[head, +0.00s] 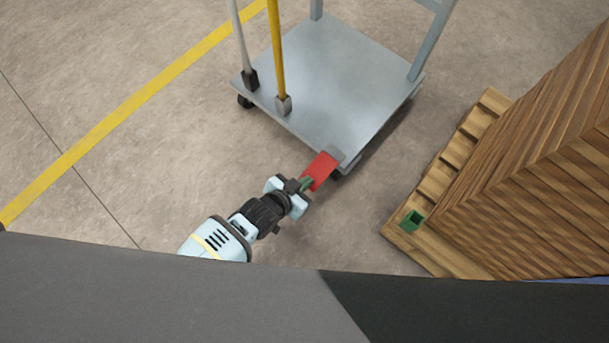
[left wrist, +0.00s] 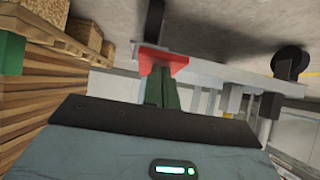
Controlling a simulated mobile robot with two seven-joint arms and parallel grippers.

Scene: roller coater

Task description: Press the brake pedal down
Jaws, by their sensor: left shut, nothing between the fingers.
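The brake pedal (head: 320,170) is a red plate sticking out from the near corner of a grey cart (head: 335,75). My left gripper (head: 305,184) is shut and empty, with its fingertips at the pedal's near edge in the head view. In the left wrist view the green fingers (left wrist: 162,88) reach up to the red pedal (left wrist: 163,60) and overlap its edge. I cannot tell whether they touch it. My right gripper is in neither view.
A wooden pallet (head: 418,238) with stacked boards (head: 520,180) and a green block (head: 411,221) stands to the right. A white pole and a yellow pole (head: 278,50) rise from the cart's left side. Floor left of the cart is clear, crossed by a yellow line (head: 120,110).

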